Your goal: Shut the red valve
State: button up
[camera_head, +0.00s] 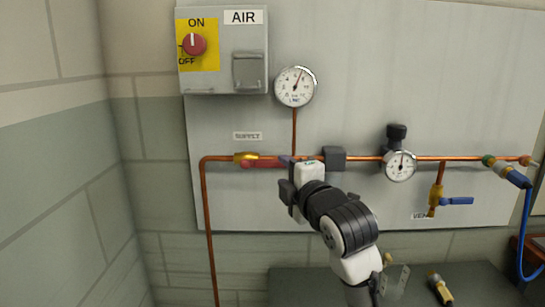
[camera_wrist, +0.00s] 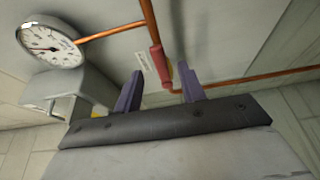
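The red valve handle (camera_head: 262,164) is on a brass valve body (camera_head: 246,156) in the copper pipe, under the SUPPLY label. The handle lies along the pipe, pointing right. My gripper (camera_head: 287,163) is just right of the handle's end in the head view, its fingers partly hidden by the hand. In the wrist view my gripper (camera_wrist: 161,70) has two purple fingers spread apart with nothing held. The red handle (camera_wrist: 157,60) shows in the gap between the fingertips, beyond them towards the wall. I cannot tell whether a finger touches it.
An AIR switch box (camera_head: 223,70) and a pressure gauge (camera_head: 295,87) are above the pipe. A dark pipe block (camera_head: 334,158), a regulator gauge (camera_head: 400,165) and a blue-handled vent valve (camera_head: 456,201) are to the right. A dark bench (camera_head: 300,286) is below.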

aim_at(276, 164)
jog(key=p+x, duration=0.2)
jog(key=x, duration=0.6)
jog(key=shift+c, duration=0.3)
grip_shut()
